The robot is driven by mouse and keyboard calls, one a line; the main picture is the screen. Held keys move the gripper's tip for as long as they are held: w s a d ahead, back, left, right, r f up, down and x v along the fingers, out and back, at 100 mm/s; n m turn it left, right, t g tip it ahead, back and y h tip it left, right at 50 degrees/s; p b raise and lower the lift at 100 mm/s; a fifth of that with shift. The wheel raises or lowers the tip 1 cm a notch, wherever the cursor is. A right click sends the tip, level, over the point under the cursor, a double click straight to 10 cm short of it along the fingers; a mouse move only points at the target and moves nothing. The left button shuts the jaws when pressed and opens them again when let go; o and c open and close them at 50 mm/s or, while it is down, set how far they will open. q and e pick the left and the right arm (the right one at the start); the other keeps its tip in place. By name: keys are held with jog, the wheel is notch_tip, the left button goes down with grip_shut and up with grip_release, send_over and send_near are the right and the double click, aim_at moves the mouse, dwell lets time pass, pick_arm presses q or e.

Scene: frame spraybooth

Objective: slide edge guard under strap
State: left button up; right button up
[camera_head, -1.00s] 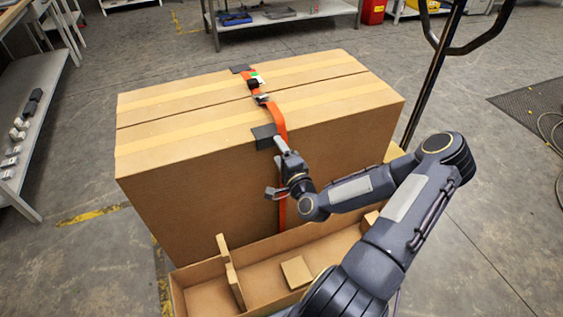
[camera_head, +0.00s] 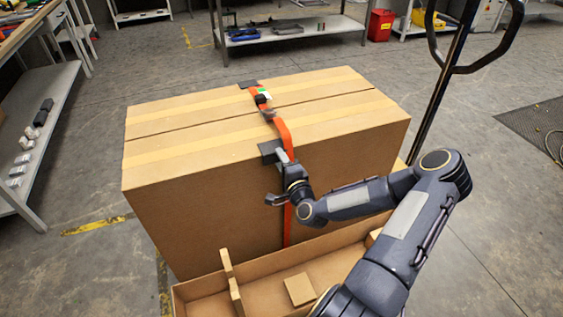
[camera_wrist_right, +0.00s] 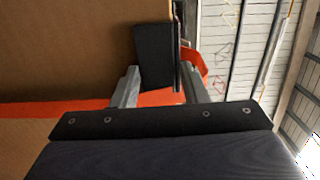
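A dark edge guard (camera_head: 268,152) sits at the near top edge of the big cardboard box (camera_head: 190,215), just left of the orange strap (camera_head: 283,133). The strap runs over the box top and down its front face. My right gripper (camera_head: 281,157) is at the guard, coming from the right. In the right wrist view, the guard (camera_wrist_right: 154,58) lies between the two grey fingertips (camera_wrist_right: 160,80), which appear to press its opposite sides. The strap (camera_wrist_right: 55,106) passes behind the fingers and bends up at the right. My left gripper is not in view.
Another dark guard (camera_head: 248,84) is at the box's far top edge by the strap. An open cardboard tray (camera_head: 200,290) with small pieces lies in front. A black handle post (camera_head: 440,90) stands at right. Shelves (camera_head: 40,130) line the left.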

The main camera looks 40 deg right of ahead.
aim_at(291, 152)
jog(key=shift+c, duration=1.1)
jog(key=shift+s+d+b, duration=0.1)
jog(key=shift+s+d, duration=0.1)
jog(key=shift+d, duration=0.5)
jog(key=shift+s+d+b, duration=0.1)
jog(key=shift+s+d, duration=0.15)
jog(key=shift+d, duration=0.45)
jog(key=shift+s+d+b, duration=0.1)
jog(key=shift+s+d, duration=0.1)
jog(key=shift+d, duration=0.5)
jog(key=o, duration=0.9)
jog(key=shift+c, duration=0.2)
